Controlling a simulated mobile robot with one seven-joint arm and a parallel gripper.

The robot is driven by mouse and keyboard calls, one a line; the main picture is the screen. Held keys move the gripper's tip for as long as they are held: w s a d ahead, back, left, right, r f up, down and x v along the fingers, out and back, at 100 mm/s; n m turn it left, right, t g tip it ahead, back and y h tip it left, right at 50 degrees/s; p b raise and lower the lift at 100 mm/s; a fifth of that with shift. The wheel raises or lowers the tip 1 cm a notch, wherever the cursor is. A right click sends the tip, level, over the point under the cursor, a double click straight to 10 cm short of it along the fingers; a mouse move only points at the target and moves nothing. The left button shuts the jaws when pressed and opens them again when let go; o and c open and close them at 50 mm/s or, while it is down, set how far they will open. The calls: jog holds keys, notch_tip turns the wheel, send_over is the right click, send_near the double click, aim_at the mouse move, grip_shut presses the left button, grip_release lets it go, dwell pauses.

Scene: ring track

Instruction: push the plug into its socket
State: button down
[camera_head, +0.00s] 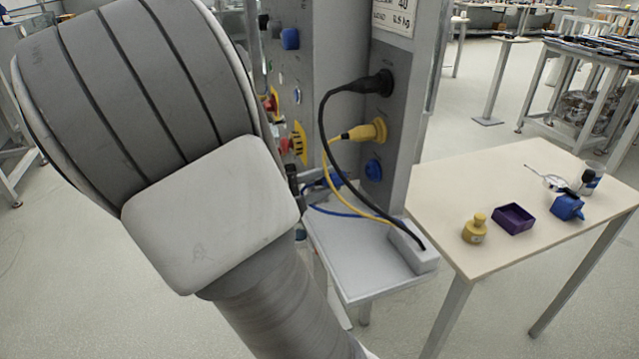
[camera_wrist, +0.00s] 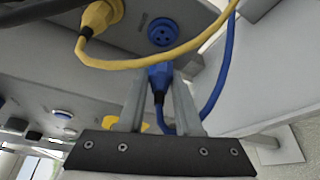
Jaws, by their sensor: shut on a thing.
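The blue plug (camera_wrist: 159,77) is between the fingers of my gripper (camera_wrist: 158,85), which is shut on it; its cable loops to the right. The blue socket (camera_wrist: 163,32) is just ahead of the plug in the wrist view, and the plug is apart from it. In the head view the blue socket (camera_head: 373,169) is the lowest on the grey panel, and the blue plug (camera_head: 333,178) is left of it. My arm hides most of the gripper there.
A black plug (camera_head: 378,83) and a yellow plug (camera_head: 366,131) sit in the sockets above. The yellow cable (camera_wrist: 150,63) crosses between the blue plug and socket in the wrist view. A grey shelf (camera_head: 350,265) is below. A table (camera_head: 450,190) with small objects stands right.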

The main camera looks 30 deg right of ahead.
aim_at(346, 178)
jog(key=shift+s+d+b, duration=0.2)
jog(key=shift+s+d, duration=0.05)
jog(key=shift+d, duration=0.75)
jog(key=shift+s+d+b, duration=0.2)
jog(key=shift+s+d, duration=0.05)
jog(key=shift+d, duration=0.75)
jog(key=shift+s+d, duration=0.1)
jog(key=shift+d, duration=0.4)
dwell(0.8)
jog(key=c, duration=0.5)
grip_release()
jog(key=a+p, duration=0.1)
jog(key=a, duration=0.4)
jog(key=s+a+r+p, duration=0.1)
jog(key=a, duration=0.5)
jog(key=s+a+r+p, duration=0.1)
jog(key=a, duration=0.5)
jog(key=shift+s+r, duration=0.15)
jog(key=shift+r, duration=0.05)
